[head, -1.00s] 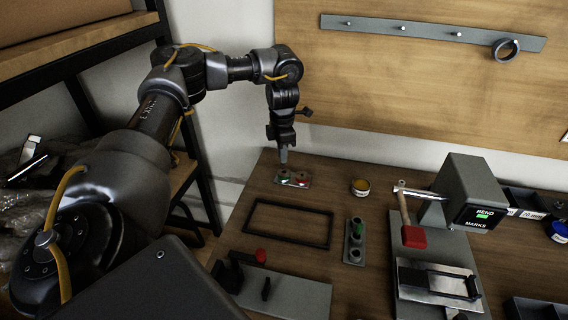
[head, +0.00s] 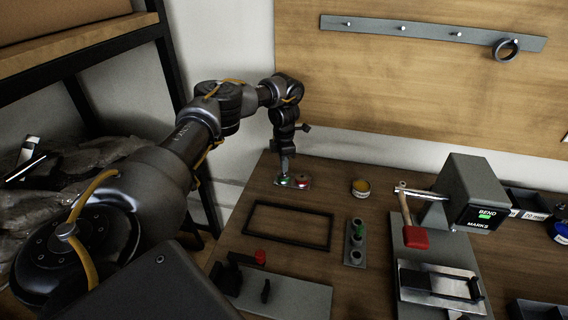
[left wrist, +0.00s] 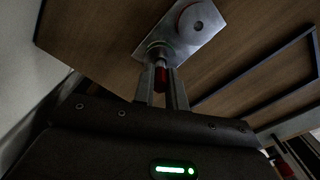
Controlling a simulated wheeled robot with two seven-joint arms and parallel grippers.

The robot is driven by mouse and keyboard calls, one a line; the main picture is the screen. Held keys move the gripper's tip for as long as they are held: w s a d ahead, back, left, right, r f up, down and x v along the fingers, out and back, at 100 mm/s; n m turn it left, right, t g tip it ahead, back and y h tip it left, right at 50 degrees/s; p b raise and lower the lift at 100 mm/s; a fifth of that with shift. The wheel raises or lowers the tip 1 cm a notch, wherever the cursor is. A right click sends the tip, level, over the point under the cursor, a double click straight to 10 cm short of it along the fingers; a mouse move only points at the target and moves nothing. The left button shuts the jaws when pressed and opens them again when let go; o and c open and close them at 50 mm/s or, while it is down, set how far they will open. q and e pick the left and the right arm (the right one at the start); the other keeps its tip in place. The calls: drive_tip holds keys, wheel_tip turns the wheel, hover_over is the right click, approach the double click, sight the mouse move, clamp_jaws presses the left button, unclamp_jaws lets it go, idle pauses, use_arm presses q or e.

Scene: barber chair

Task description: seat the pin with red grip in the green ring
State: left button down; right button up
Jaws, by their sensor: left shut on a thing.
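In the head view my left gripper (head: 284,172) points down at the left end of a small metal plate (head: 293,186). The plate carries a green ring (head: 282,181) on the left and a red ring (head: 302,181) on the right. In the left wrist view the left gripper (left wrist: 163,82) is shut on the pin with red grip (left wrist: 162,77). The pin's metal end meets the green ring (left wrist: 161,45); how deep it sits is hidden. The red ring (left wrist: 197,20) is empty around its dark hole. My right gripper is out of view.
A dark rectangular frame (head: 289,245) lies in front of the plate.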

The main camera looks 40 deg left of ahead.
use_arm(q)
drive_tip(key=shift+f, duration=0.2)
drive_tip(key=shift+f, duration=0.15)
drive_tip(key=c, duration=1.4)
unclamp_jaws()
drive_tip(key=shift+c, duration=0.2)
